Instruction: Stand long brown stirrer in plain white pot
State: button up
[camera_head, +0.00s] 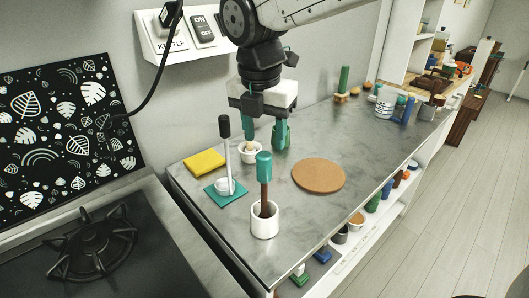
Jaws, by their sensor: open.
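A long brown stirrer (264,193) with a teal grip stands nearly upright in a plain white pot (264,224) near the counter's front edge. The stirrer's lower end is hidden inside the pot. My gripper (266,136) points down with its two teal fingers apart. In the picture it is above and slightly behind the stirrer's teal top, and nothing shows held between the fingers. A smaller white pot (250,156) stands behind, close to the left finger; its contents are partly hidden.
A black-topped white stick (227,150) stands in a small holder on a teal mat (213,191), left of the stirrer. A yellow pad (204,161) lies behind it. A round brown board (318,176) lies to the right, with clear grey counter beyond. A stove (95,245) is at left.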

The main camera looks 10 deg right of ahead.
jog(key=shift+s+r, duration=0.15)
jog(key=shift+r, duration=1.05)
jog(key=s+d+m, duration=0.8)
jog(key=d+m, duration=0.5)
jog(key=m, duration=0.1)
jog(key=s+d+f+m, duration=0.3)
jog(key=s+m, duration=0.2)
jog(key=m, duration=0.2)
jog(key=s+d+f+m, duration=0.3)
jog(key=s+m, duration=0.3)
jog(key=m, duration=0.2)
jog(key=shift+d+f+y, duration=0.15)
jog(key=shift+d+y, duration=0.25)
jog(key=shift+d, duration=0.4)
